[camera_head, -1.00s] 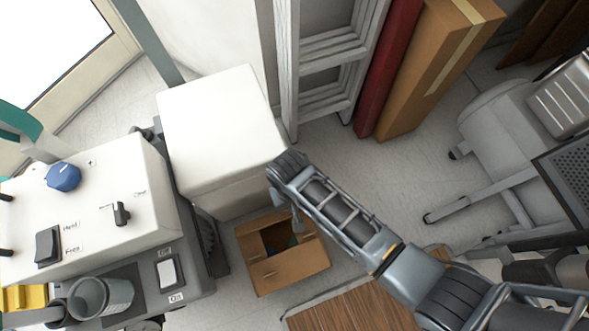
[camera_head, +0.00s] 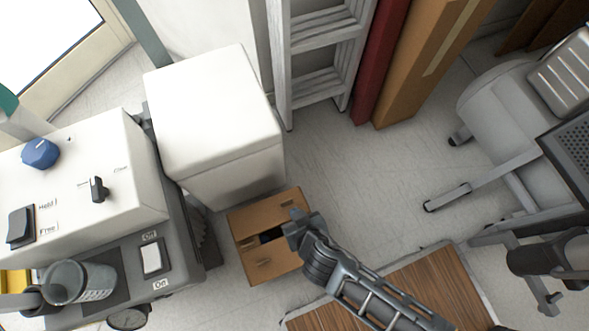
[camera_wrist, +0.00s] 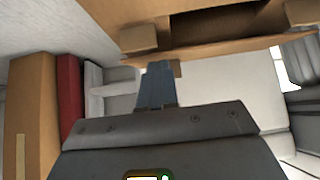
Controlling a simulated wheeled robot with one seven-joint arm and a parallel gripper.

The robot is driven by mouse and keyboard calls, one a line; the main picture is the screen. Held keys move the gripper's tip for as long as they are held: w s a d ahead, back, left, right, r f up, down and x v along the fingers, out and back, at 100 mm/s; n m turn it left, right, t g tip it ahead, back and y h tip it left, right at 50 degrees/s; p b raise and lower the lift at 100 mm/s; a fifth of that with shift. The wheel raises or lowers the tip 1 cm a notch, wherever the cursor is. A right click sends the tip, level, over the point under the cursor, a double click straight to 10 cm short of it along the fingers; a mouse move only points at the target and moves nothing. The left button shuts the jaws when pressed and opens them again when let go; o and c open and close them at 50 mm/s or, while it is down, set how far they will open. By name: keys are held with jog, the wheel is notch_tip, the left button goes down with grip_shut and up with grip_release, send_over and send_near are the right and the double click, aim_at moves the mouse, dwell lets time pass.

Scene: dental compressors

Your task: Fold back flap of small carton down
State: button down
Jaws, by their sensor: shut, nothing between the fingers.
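The small brown carton (camera_head: 258,265) stands on the floor in front of the white box in the head view. Its back panel (camera_head: 262,211) lies nearly flat across the rear of the top, and the front panel lies across the front. A narrow dark gap (camera_head: 272,234) shows between them. My gripper (camera_head: 292,228) is shut and empty at the carton's right side, covering part of the gap and right edge. In the wrist view my shut fingers (camera_wrist: 156,82) point at the carton (camera_wrist: 190,48), whose dark opening shows at the top. Whether they touch it I cannot tell.
A white box (camera_head: 215,120) stands right behind the carton. The grey and white machine (camera_head: 95,190) is on the left. A ladder (camera_head: 315,60), red panel and tall carton (camera_head: 425,60) lean at the back. A wooden board (camera_head: 430,290) lies at front right. Floor between is clear.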

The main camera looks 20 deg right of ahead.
jog(key=shift+s+f+b, duration=0.3)
jog(key=shift+f+b, duration=0.3)
jog(key=shift+b, duration=0.15)
jog(key=shift+w, duration=0.1)
jog(key=shift+w+r, duration=0.1)
jog(key=shift+w, duration=0.6)
jog(key=shift+r, duration=0.1)
